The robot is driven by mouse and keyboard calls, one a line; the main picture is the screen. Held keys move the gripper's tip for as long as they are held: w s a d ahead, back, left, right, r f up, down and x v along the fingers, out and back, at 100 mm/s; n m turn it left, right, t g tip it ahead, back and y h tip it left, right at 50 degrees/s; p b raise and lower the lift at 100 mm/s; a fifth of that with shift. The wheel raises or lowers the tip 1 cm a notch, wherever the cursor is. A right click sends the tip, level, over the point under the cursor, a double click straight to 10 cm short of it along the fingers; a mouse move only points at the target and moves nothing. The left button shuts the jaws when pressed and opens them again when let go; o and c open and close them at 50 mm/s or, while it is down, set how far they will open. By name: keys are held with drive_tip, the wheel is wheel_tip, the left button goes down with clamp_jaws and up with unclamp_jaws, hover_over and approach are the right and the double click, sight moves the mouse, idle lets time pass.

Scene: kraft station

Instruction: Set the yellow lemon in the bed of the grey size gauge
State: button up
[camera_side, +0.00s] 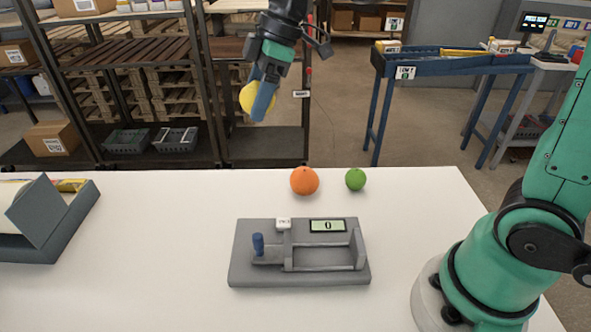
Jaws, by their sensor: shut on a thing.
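My gripper (262,95) is shut on the yellow lemon (247,97), high above the far side of the white table. A blue finger hides part of the lemon. The grey size gauge (250,277) lies flat on the table, below the gripper and a little to its right in the picture. It has a blue knob at its left, a small white block at the back and a display reading 0. Its bed (320,258), between the grey walls, looks empty.
An orange (305,181) and a green lime (355,179) rest on the white table (170,250) behind the gauge. A dark grey holder (60,222) stands at the left edge. The table between holder and gauge is clear. Shelves and a blue bench (455,62) stand beyond.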

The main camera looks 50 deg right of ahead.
drive_tip(key=s+a+f, duration=0.2)
drive_tip(key=s+f, duration=0.2)
drive_tip(key=s, duration=0.4)
hover_over(318, 260)
drive_tip(key=d, duration=0.1)
drive_tip(key=f, duration=0.6)
drive_tip(key=shift+s+f, duration=0.15)
drive_tip(key=shift+s, duration=0.15)
drive_tip(key=shift+f, duration=2.55)
drive_tip(key=shift+s+f, duration=0.1)
drive_tip(key=shift+f, duration=0.65)
drive_tip(key=o, duration=1.4)
drive_tip(key=shift+c, duration=0.2)
drive_tip(key=shift+r, duration=0.1)
